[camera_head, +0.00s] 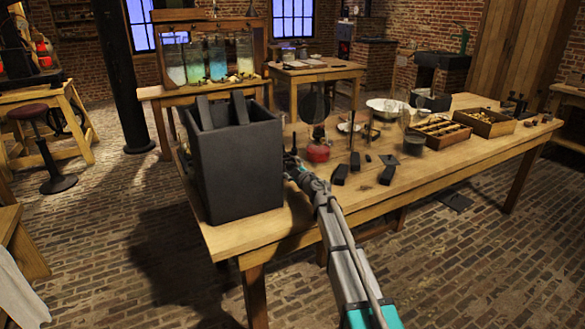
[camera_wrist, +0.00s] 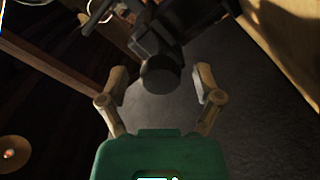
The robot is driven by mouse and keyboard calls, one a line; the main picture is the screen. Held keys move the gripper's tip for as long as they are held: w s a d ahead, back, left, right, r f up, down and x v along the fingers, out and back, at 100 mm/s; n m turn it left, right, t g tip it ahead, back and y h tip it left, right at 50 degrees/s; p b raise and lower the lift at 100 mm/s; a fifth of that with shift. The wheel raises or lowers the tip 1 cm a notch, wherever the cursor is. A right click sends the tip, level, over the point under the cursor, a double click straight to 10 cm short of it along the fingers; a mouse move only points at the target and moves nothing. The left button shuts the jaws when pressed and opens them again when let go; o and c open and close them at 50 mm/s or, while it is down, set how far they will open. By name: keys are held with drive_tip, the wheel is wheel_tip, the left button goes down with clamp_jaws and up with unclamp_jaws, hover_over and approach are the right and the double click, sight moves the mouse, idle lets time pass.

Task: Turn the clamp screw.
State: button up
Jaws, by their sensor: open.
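A dark round knob, which looks like the clamp screw (camera_wrist: 160,74), shows in the middle of the wrist view, with dark bracket-like parts (camera_wrist: 150,38) above it. My gripper (camera_wrist: 160,84) is open, with one finger to the left of the knob and one to the right. A gap shows on each side; I cannot tell how deep the knob sits between the fingertips. In the head view my gripper (camera_head: 290,165) is beside the right side of the large dark grey jar (camera_head: 238,170). The screw cannot be made out there. Dark plates (camera_head: 239,108) stick up from the jar.
The jar stands at the near left corner of the wooden table (camera_head: 250,233). To the right are a red burner (camera_head: 318,150), several black blocks (camera_head: 387,175), a divided wooden tray (camera_head: 441,132) and another wooden box (camera_head: 487,122). The table's front right part is fairly clear.

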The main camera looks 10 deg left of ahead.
drive_tip(key=v, duration=1.2)
drive_tip(key=shift+w, duration=0.1)
drive_tip(key=n, duration=0.3)
drive_tip(key=shift+d+n, duration=0.1)
drive_tip(key=shift+n, duration=0.2)
drive_tip(key=n, duration=0.4)
drive_tip(key=shift+s, duration=0.3)
drive_tip(key=n, duration=0.4)
drive_tip(key=shift+s+d, duration=0.1)
drive_tip(key=shift+s, duration=0.05)
drive_tip(key=n, duration=0.4)
drive_tip(key=shift+n, duration=0.3)
drive_tip(key=x, duration=1.3)
drive_tip(key=shift+w+a, duration=0.2)
drive_tip(key=shift+w, duration=0.1)
